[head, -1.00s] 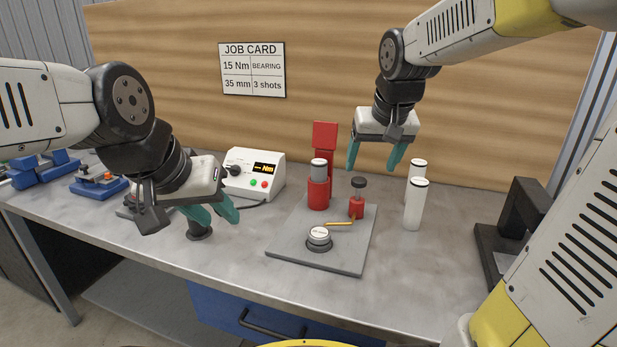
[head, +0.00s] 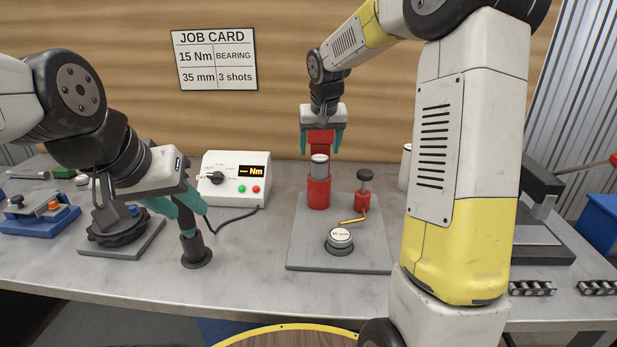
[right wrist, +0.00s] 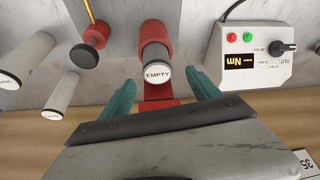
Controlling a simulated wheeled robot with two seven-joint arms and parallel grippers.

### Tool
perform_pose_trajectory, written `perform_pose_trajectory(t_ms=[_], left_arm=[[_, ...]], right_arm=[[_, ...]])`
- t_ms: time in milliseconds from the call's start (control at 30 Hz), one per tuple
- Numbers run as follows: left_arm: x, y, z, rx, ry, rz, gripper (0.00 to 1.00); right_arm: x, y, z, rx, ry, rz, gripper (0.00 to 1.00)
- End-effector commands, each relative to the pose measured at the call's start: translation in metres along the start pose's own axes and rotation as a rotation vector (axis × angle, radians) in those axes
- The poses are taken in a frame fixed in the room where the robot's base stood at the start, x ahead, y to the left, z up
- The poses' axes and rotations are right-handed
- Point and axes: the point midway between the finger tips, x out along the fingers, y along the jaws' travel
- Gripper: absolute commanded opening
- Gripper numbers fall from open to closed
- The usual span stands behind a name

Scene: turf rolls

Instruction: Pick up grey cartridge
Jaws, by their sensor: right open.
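The grey cartridge (head: 319,166) stands upright in a red holder (head: 318,192) on the grey plate of a small dispensing rig. In the right wrist view its white end (right wrist: 156,73) reads "EMPTY". My right gripper (head: 321,148) is open and empty, pointing down above and behind the cartridge. In the right wrist view the cartridge lies ahead of the gap between its teal fingers (right wrist: 164,92), apart from both. My left gripper (head: 188,212) is low at the left, its fingers beside a dark post on a round base (head: 196,250); whether they grip it is unclear.
A red upright (head: 320,136) stands behind the cartridge. A red part with a dark knob (head: 364,184) is close at its right. White cartridges (right wrist: 58,95) stand further off, mostly hidden by my right arm in the head view. A torque meter (head: 234,182) stands left of the rig.

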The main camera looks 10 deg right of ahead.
Motion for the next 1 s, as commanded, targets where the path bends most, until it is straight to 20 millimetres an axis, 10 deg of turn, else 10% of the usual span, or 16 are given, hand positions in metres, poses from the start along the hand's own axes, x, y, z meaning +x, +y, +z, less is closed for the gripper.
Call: perform_pose_trajectory(t_ms=[500, 800, 1000], left_arm=[[0.0, 0.0, 0.0, 0.0, 0.0, 0.0, 0.36], [0.0, 0.0, 0.0, 0.0, 0.0, 0.0, 0.36], [0.0, 0.0, 0.0, 0.0, 0.0, 0.0, 0.36]], right_arm=[[0.066, 0.004, 0.009, 0.0, -0.002, 0.0, 0.72], [0.071, 0.004, 0.009, 0.0, 0.0, 0.0, 0.72], [0.07, 0.004, 0.009, 0.0, 0.0, 0.0, 0.33]])
